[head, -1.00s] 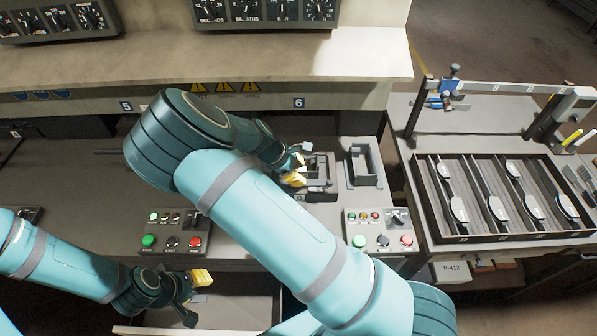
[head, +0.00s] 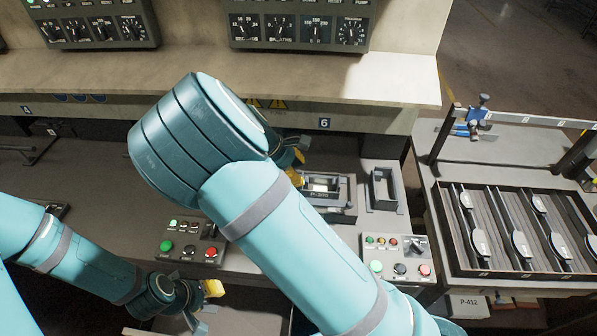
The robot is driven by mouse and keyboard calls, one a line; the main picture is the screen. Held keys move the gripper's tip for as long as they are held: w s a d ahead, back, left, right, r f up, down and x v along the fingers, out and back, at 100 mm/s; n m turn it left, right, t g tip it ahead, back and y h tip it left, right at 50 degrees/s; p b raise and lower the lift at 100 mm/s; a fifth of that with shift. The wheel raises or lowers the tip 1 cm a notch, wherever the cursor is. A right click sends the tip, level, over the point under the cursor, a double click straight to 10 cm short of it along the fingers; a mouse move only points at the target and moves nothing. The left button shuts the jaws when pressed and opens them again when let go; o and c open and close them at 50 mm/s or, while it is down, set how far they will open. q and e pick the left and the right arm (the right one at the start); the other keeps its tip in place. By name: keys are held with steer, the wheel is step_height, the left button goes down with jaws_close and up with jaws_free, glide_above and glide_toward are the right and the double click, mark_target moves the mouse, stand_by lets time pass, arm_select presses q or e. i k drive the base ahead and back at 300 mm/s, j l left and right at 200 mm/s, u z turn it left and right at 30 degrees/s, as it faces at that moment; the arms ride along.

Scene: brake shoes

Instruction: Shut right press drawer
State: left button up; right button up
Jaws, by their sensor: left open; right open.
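The right press station has a dark grey drawer-like tray (head: 343,215) with a framed fixture, on the bench below the 6 label. Whether the tray is fully in cannot be told. My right gripper (head: 296,162) is at the fixture's back left, mostly hidden behind my own arm; a yellow finger pad shows, and I see nothing held. My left gripper (head: 204,304) is open and empty, low at the bench front above an open drawer (head: 245,318) under the left control box.
Control boxes stand at the left (head: 193,243) and right (head: 397,257) of the bench front. A grey bracket (head: 384,188) stands right of the fixture. A side table at the right holds a divided tray (head: 462,268) of brake shoes. An overhanging shelf (head: 390,88) crosses above.

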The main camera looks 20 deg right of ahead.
mark_target(243, 311)
steer(key=k, duration=1)
